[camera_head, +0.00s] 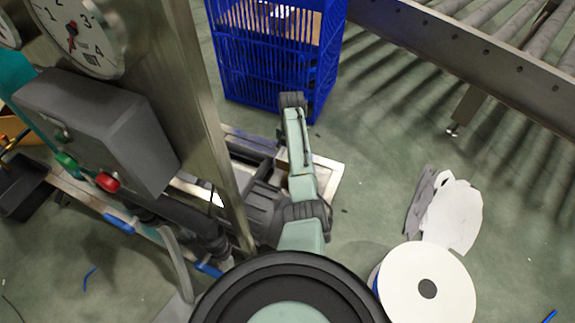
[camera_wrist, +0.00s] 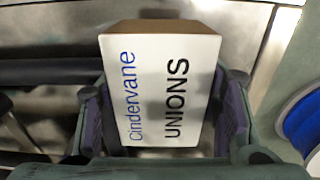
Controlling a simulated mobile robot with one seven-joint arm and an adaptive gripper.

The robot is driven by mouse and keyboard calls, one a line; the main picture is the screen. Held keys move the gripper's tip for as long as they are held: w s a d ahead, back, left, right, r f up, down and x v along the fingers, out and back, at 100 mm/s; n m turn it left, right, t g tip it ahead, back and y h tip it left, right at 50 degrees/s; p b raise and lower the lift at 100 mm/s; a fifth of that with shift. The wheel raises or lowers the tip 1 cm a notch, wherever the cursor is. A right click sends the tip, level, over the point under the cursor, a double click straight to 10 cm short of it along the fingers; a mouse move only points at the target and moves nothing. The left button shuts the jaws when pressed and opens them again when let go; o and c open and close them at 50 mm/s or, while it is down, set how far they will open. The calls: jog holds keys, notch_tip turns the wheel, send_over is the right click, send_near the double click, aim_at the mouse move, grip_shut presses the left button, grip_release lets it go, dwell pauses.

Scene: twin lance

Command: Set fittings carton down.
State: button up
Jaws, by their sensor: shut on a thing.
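The fittings carton (camera_wrist: 160,85) is in the wrist view, a brown box with a white face lettered "Cindervane UNIONS". My gripper (camera_wrist: 160,108) has a dark finger pad on each side of it and is shut on it. A silvery metal surface (camera_wrist: 65,30) lies behind the carton; I cannot tell whether the carton touches it. In the head view my arm mostly hides the carton, and my gripper (camera_head: 262,205) shows only in part, low over a pale-edged platform (camera_head: 330,180).
A blue crate (camera_head: 265,75) stands just beyond the platform. A steel post with a dial (camera_head: 75,35) and a grey control box (camera_head: 95,130) rises on the left. A roller conveyor (camera_head: 480,45) is at the upper right. A white-faced reel (camera_head: 440,275) and torn sheet (camera_head: 453,215) lie at right.

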notch_tip(320, 180, down, 6)
jog(key=shift+r+b, duration=0.2)
jog(key=shift+b, duration=0.4)
jog(key=o, duration=1.4)
notch_tip(320, 180, up, 12)
jog(key=p, duration=0.2)
jog(key=shift+p, duration=0.4)
